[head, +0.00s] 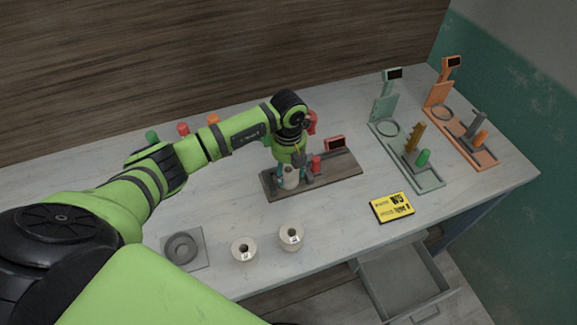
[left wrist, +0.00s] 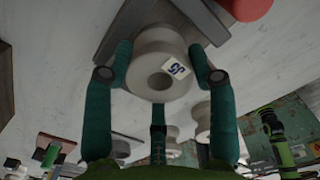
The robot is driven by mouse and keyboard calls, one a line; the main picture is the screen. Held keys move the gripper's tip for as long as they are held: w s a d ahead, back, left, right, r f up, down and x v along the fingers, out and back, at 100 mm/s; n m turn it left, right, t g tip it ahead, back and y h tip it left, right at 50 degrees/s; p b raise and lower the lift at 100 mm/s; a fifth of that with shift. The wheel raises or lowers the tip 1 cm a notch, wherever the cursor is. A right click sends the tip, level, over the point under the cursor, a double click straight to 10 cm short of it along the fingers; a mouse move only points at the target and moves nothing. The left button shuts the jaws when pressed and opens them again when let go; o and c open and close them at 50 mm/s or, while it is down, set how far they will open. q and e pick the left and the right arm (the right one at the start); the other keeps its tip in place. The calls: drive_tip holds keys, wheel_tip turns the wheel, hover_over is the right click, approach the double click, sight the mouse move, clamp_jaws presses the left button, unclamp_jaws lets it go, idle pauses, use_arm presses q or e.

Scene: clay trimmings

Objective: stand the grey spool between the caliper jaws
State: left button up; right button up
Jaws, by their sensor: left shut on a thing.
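My left gripper (head: 288,172) is low over the dark caliper board (head: 340,176), shut on a pale grey spool (head: 291,178). In the left wrist view the spool (left wrist: 157,82) shows its round end with a centre hole and a small printed tag, and teal fingers stand on both sides of it. My right gripper is not in view.
Two cream spools (head: 244,251) (head: 291,237) stand at the table's front, near a grey plate with a round ring (head: 182,248). A yellow sign (head: 392,207) lies right of them. Green (head: 403,160) and orange (head: 462,128) gauge stands are at right. A drawer (head: 405,283) is open below.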

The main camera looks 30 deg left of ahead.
use_arm(q)
drive_tip(key=shift+f, duration=0.2)
drive_tip(key=o, duration=1.4)
drive_tip(key=shift+r, duration=0.1)
drive_tip(key=shift+r, duration=0.6)
drive_tip(key=shift+r+b, duration=1.5)
drive_tip(key=shift+r, duration=4.05)
